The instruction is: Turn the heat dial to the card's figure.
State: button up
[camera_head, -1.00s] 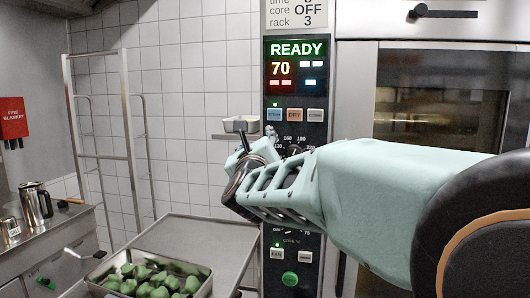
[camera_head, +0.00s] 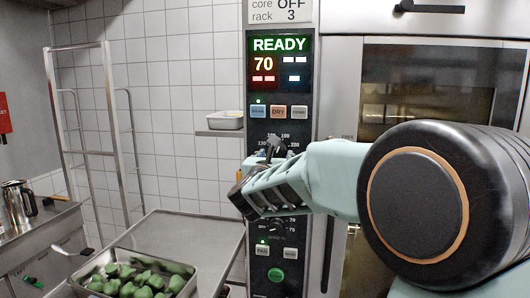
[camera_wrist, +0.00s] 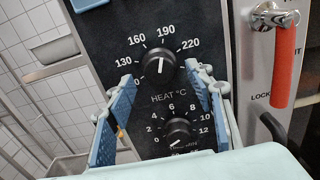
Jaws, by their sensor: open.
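The heat dial (camera_wrist: 160,68) is a black knob with a white pointer, labelled HEAT °C. Its pointer stands roughly upright in the wrist view, between the 160 and 190 marks and closer to 190. My gripper (camera_wrist: 160,75) is open, with one blue-padded finger at the dial's lower left and one at its lower right. I cannot tell whether either touches the knob. The card (camera_head: 280,10) is cut off at the top; only "core OFF" and "rack 3" show.
A second dial (camera_wrist: 178,131), marked 0 to 12, sits just below. The display (camera_head: 279,58) reads READY and 70. A red door handle (camera_wrist: 284,65) is right of the panel. A tray of green vegetables (camera_head: 135,278) stands on the steel table (camera_head: 190,240).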

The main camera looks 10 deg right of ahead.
aim_at(277, 151)
jog(key=shift+x, duration=1.3)
jog(key=c, duration=1.2)
jog(key=shift+o, duration=0.2)
